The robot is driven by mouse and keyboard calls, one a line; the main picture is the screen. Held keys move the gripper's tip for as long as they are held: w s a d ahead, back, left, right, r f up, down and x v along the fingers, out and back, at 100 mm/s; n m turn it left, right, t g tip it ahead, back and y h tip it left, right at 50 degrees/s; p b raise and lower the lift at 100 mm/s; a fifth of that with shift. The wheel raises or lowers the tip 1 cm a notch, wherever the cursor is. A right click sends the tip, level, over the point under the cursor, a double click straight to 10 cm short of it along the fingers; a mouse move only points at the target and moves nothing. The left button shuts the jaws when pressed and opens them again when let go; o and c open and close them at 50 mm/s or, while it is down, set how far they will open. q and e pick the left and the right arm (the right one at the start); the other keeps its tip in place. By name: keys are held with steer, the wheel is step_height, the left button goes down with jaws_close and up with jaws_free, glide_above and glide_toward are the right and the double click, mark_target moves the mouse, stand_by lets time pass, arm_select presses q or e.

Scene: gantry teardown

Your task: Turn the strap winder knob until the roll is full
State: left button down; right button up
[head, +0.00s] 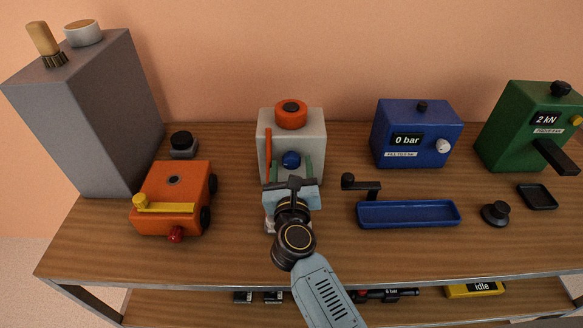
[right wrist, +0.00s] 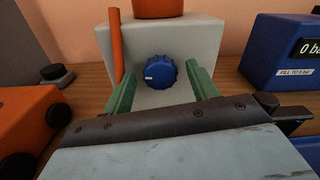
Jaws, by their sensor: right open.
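The strap winder is a light grey box (head: 314,125) at the middle back of the bench. An orange roll (head: 291,114) with a dark centre sits on its top, and an orange strap (head: 268,155) hangs down its left front. The blue ribbed knob (right wrist: 161,70) is on its front face, with a small white mark at its left side; it also shows in the head view (head: 291,159). My right gripper (right wrist: 161,88) is open, its green fingers to either side of and below the knob, apart from it as far as I can tell. My left gripper is not in view.
An orange wheeled machine (head: 175,190) stands left, a tall grey cabinet (head: 90,110) behind it. Right are a blue 0 bar box (head: 415,150), a blue tray (head: 408,214) beside a black crank, and a green 2 kN box (head: 515,130). The bench front (head: 200,258) is clear.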

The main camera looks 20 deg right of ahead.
steer(key=b+v, duration=0.1)
steer(key=v, duration=1.2)
steer(key=shift+s+b, duration=0.2)
steer(key=shift+b, duration=0.1)
steer(key=shift+r, duration=0.15)
step_height(320, 180, up, 5)
steer(key=w+d+m+g+y+p, duration=0.25)
steer(key=m+g+p, duration=0.2)
steer(key=p, duration=0.45)
steer(key=shift+t+y, duration=0.25)
steer(key=shift+t, duration=0.1)
steer(key=x, duration=1.2)
